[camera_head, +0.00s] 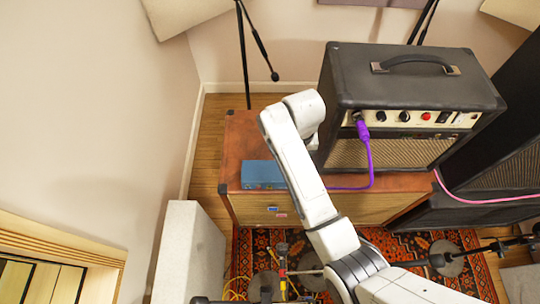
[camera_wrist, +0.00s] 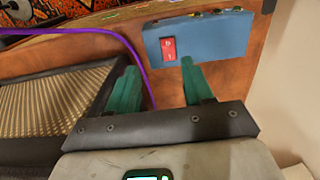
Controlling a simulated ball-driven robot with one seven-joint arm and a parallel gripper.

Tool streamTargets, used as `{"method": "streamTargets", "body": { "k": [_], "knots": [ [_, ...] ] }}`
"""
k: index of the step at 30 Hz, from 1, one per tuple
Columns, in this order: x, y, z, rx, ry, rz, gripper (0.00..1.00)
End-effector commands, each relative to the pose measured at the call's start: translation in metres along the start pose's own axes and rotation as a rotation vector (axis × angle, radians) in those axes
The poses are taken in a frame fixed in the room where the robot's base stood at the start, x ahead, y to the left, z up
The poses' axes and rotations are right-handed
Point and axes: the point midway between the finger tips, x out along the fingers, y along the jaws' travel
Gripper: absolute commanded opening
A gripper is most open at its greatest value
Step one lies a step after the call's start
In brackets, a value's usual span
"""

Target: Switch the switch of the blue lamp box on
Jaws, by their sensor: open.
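The blue lamp box (camera_head: 262,174) sits on the left part of a wooden cabinet top, partly behind my arm. In the wrist view the blue box (camera_wrist: 215,38) lies ahead, with a red rocker switch (camera_wrist: 168,48) marked 0 and 1 on its face. I cannot tell which way the rocker is tipped. My gripper (camera_wrist: 158,66) is open and empty, its two green fingers apart. The right fingertip appears close below the box's switch face; I cannot tell whether it touches. The gripper is hidden by my arm in the head view.
A black amplifier (camera_head: 412,90) stands on the cabinet (camera_head: 245,135) right of the box. A purple cable (camera_head: 370,160) runs from its panel across the cabinet top, passing left of the box in the wrist view. A wall is close behind and left.

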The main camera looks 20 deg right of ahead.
Motion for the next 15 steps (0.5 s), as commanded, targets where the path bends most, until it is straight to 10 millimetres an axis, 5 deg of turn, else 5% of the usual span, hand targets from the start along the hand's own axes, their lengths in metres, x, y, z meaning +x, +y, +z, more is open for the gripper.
{"method": "streamTargets", "body": {
  "k": [7, 15],
  "knots": [
    [0.008, -0.005, -0.004, 0.007, -0.007, 0.000, 0.51],
    [0.055, -0.005, -0.003, 0.007, -0.009, 0.001, 0.51]
  ]
}}
